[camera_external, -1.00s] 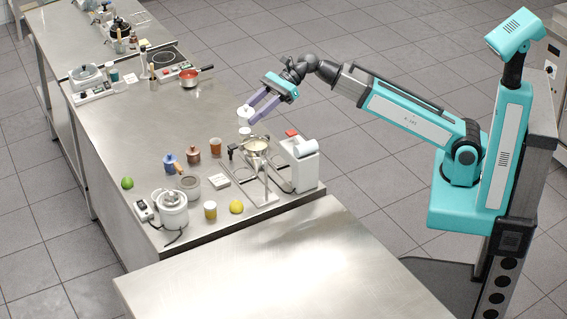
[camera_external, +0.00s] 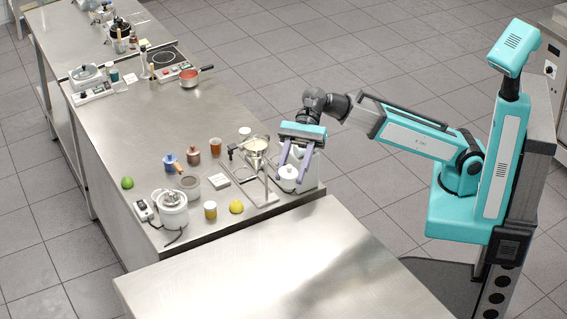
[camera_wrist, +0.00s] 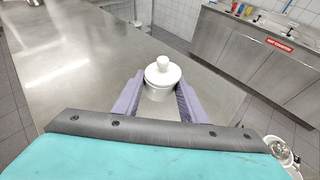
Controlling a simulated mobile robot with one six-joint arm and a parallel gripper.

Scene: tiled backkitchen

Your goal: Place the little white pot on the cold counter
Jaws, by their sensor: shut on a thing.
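The little white pot (camera_external: 289,174), with a round knob on its lid, is between the two purple fingers of my gripper (camera_external: 291,170). My gripper is shut on it and holds it upright in the air, in front of the white dispenser-like machine. In the wrist view the pot (camera_wrist: 162,75) sits between the fingertips (camera_wrist: 160,92), with bare metal surface behind it. A bare metal counter (camera_external: 280,265) is at the front of the external view. I cannot read a label that marks it as the cold counter.
A white machine (camera_external: 307,168) stands close behind the pot. The wrist view shows a red sign (camera_wrist: 279,45) on another counter.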

